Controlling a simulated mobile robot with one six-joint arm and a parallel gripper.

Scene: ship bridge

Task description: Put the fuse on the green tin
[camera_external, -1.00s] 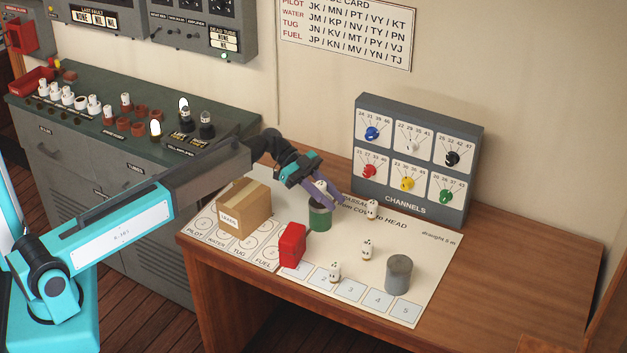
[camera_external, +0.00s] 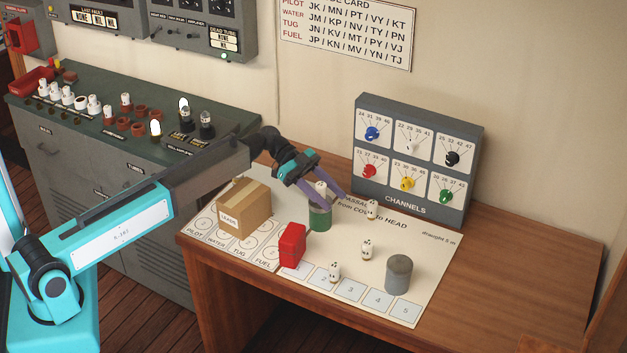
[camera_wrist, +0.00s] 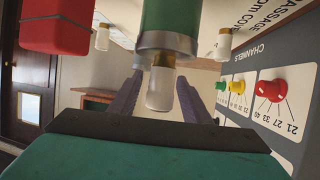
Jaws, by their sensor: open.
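The green tin (camera_external: 320,217) stands on the chart near the back of the desk; it also shows at the top of the inverted wrist view (camera_wrist: 168,18). A white fuse (camera_external: 321,187) with a brass-coloured end stands on the tin's top; in the wrist view the fuse (camera_wrist: 160,90) appears upright against the tin's rim. My gripper (camera_wrist: 160,76) is open, with one finger on each side of this fuse and small gaps showing. In the external view my gripper (camera_external: 330,191) is at the tin's top and partly hides the fuse.
A red box (camera_external: 292,245) and a cardboard box (camera_external: 240,210) stand left of the tin. Small white pieces (camera_external: 367,250) and a grey tin (camera_external: 399,274) stand to the right. The channels panel (camera_external: 415,160) rises close behind. The desk's right side is clear.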

